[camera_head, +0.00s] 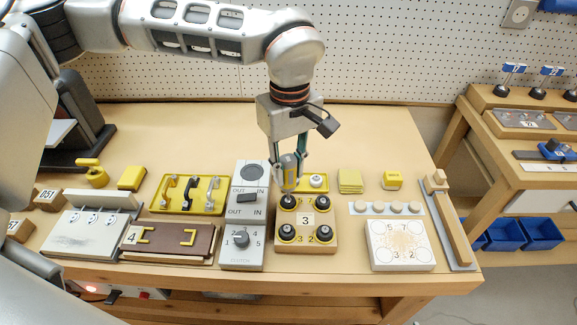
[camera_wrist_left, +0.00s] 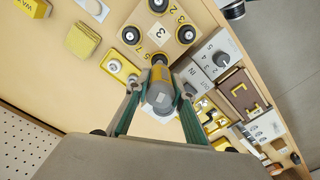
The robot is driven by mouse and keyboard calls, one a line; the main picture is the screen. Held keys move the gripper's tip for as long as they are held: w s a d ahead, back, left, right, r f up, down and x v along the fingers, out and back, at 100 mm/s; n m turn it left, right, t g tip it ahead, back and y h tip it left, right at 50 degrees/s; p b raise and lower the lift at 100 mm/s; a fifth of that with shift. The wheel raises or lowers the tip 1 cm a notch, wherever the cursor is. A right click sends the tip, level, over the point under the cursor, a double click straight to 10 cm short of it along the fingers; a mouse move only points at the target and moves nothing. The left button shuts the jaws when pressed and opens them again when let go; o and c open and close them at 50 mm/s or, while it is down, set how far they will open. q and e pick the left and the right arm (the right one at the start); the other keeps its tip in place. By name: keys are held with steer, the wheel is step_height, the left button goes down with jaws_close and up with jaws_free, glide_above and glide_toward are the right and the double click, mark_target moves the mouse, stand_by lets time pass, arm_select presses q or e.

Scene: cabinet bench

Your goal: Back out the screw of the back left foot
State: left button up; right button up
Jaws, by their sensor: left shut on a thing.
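The back right foot (camera_head: 317,203), front left foot (camera_head: 286,233) and front right foot (camera_head: 324,234) stand clear. My right gripper is not in view.
A yellow holder with a white knob (camera_head: 317,181) sits close behind the block. A grey switch panel (camera_head: 243,258) stands close on its left, a white numbered box (camera_head: 400,258) on its right. The bench behind is mostly clear up to the pegboard (camera_head: 390,60).

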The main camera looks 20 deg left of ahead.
arm_select(q)
steer(key=shift+p, duration=0.4)
stand_by(1.0)
steer(key=shift+f, duration=0.25)
stand_by(0.8)
steer(key=shift+s+f+p, duration=0.15)
steer(key=shift+p, duration=0.15)
steer(key=shift+c, duration=0.5)
stand_by(0.9)
steer(key=shift+r+p, duration=0.65)
steer(key=shift+r, duration=0.4)
steer(key=shift+r+p, duration=1.55)
steer(key=shift+r, duration=0.7)
